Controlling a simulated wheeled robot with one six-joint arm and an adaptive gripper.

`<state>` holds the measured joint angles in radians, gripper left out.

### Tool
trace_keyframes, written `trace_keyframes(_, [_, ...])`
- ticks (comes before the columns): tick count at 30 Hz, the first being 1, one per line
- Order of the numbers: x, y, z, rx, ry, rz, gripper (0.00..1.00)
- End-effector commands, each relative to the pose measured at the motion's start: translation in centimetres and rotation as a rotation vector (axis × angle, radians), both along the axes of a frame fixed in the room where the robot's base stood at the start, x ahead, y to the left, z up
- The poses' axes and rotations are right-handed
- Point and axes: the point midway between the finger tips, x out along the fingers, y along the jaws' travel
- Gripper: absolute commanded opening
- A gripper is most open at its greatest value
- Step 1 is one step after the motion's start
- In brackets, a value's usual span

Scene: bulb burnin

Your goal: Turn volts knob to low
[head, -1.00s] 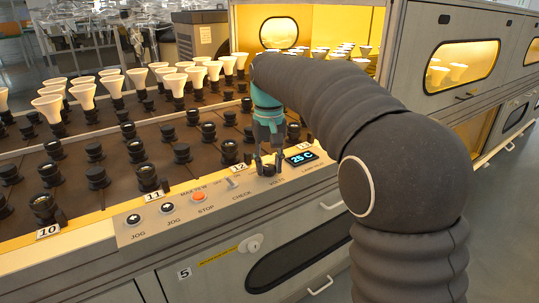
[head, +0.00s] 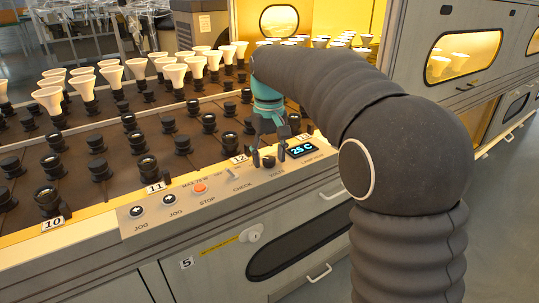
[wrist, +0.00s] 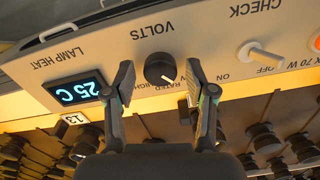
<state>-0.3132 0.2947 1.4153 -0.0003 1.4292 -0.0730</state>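My gripper (wrist: 159,64) is open, one finger on each side of the knob, with visible gaps. In the head view the knob (head: 268,161) shows small between the fingers of my gripper (head: 269,158). The HIGH and RATED labels are partly readable; I cannot make out a LOW label.
The lit 25 C display (wrist: 77,91) is close beside one finger. A CHECK toggle switch (wrist: 260,54) stands on the other side. The orange stop button (head: 199,188) and two jog buttons are farther along the panel. Rows of sockets and bulbs (head: 136,72) fill the deck behind.

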Motion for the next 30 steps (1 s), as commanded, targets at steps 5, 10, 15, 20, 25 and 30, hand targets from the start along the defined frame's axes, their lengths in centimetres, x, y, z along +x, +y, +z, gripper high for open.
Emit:
trace_keyframes(5, [0.0,0.0,0.0,0.0,0.001,0.0,0.6])
trace_keyframes(10, [0.0,0.0,0.2,0.0,0.001,0.0,0.6])
trace_keyframes(15, [0.0,0.0,2.2,0.0,-0.001,0.0,0.6])
trace_keyframes(20, [0.1,0.1,5.4,0.001,-0.003,0.0,0.6])
trace_keyframes(25, [0.1,0.0,8.6,0.0,-0.001,-0.001,0.6])
trace_keyframes(30, [0.1,0.0,10.8,0.0,-0.001,-0.001,0.6])
